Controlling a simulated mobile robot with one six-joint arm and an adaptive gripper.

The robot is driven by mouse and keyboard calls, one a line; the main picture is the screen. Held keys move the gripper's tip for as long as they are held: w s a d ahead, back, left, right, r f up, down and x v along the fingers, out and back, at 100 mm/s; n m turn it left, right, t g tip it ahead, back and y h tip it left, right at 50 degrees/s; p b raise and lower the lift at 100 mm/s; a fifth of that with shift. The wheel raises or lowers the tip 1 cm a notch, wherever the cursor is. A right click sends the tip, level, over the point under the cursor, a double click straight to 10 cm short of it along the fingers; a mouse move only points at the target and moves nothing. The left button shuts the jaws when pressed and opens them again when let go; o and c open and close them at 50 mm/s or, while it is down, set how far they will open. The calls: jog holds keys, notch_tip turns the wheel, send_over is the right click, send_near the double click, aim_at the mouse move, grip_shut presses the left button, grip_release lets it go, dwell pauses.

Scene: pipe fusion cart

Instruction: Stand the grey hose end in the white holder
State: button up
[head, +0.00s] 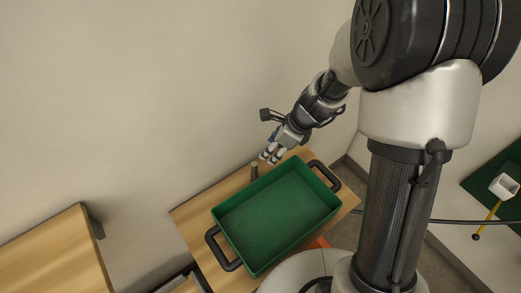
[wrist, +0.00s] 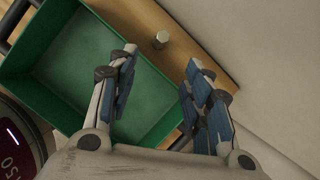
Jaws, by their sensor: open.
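The grey hose end (head: 254,172) is a short upright cylinder on the wooden cart top, just beyond the green tray. In the wrist view the hose end (wrist: 160,40) shows from above on the wood, between and beyond my fingertips. My gripper (head: 270,158) is open and empty, above the tray's far edge and close to the hose end. In the wrist view my gripper (wrist: 159,60) has its two fingers spread wide. A white, box-like piece, seemingly the holder (head: 503,186), is at the far right on a green surface; its inside is not clear.
The green tray (head: 228,222) with black handles fills most of the wooden cart top (head: 184,214). A wall (head: 150,90) stands close behind. Another wooden surface (head: 50,255) is at lower left. A yellow rod (head: 492,213) lies by the white piece.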

aim_at(256, 164)
jog(key=b+x, duration=0.4)
jog(key=x, duration=0.7)
jog(key=shift+f+b, duration=0.2)
jog(key=shift+b, duration=0.1)
jog(key=shift+w+b+x, duration=0.15)
jog(key=shift+b+x, duration=0.45)
jog(key=shift+x, duration=0.95)
jog(key=shift+w+b+x, duration=0.15)
jog(key=shift+b+x, duration=0.4)
jog(key=shift+x, duration=1)
jog(key=shift+r, duration=0.2)
jog(key=shift+c, duration=0.5)
grip_shut()
